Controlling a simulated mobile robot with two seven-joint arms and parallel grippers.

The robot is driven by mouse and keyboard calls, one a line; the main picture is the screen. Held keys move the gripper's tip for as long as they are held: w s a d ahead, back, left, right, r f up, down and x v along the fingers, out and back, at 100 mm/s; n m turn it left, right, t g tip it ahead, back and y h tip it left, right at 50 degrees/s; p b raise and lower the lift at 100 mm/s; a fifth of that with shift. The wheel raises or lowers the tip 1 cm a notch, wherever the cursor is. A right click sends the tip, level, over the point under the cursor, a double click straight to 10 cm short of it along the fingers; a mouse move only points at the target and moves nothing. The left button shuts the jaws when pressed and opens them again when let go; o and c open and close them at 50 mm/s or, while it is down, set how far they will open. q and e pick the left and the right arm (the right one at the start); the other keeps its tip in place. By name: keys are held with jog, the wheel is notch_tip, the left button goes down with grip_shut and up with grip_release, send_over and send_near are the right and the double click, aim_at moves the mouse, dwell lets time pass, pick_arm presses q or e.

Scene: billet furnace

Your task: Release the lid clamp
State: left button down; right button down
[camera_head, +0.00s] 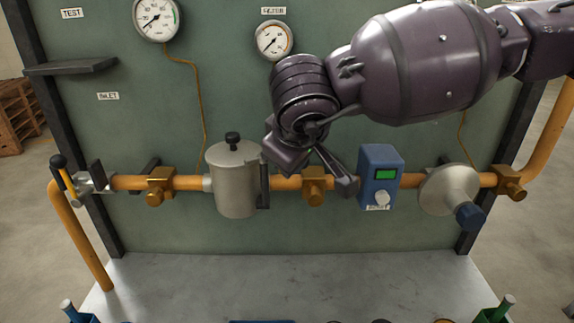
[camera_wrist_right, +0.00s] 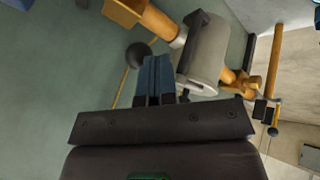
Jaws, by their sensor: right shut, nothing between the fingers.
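The grey canister (camera_head: 234,190) stands in the orange pipe line, with a black-knobbed lid (camera_head: 233,150) on top. A dark upright bar (camera_head: 264,186), which looks like the lid clamp, runs along its right side. In the right wrist view the bar (camera_wrist_right: 192,45) lies along the canister (camera_wrist_right: 209,55). My right gripper (camera_head: 346,186) is in front of the pipe, right of the canister. Its dark blue fingers (camera_wrist_right: 153,75) are shut and empty, left of the bar in the wrist view; contact cannot be judged. My left gripper is out of view.
A blue box with a green display (camera_head: 380,175) is close to the right of my gripper. An orange pipe bracket (camera_head: 313,187) is behind it. A grey disc-shaped part (camera_head: 447,190) is farther right. A lever valve (camera_head: 65,174) is far left. The pale tabletop (camera_head: 290,285) is clear below the pipe.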

jog(key=shift+w+d, duration=0.25)
jog(key=shift+w, duration=0.05)
dwell(0.5)
jog(key=s+a+f+v, duration=0.1)
jog(key=a+v, duration=0.1)
jog(key=v, duration=1)
jog(key=shift+s+b, duration=0.35)
jog(key=shift+s, duration=0.2)
jog(key=shift+r, duration=0.1)
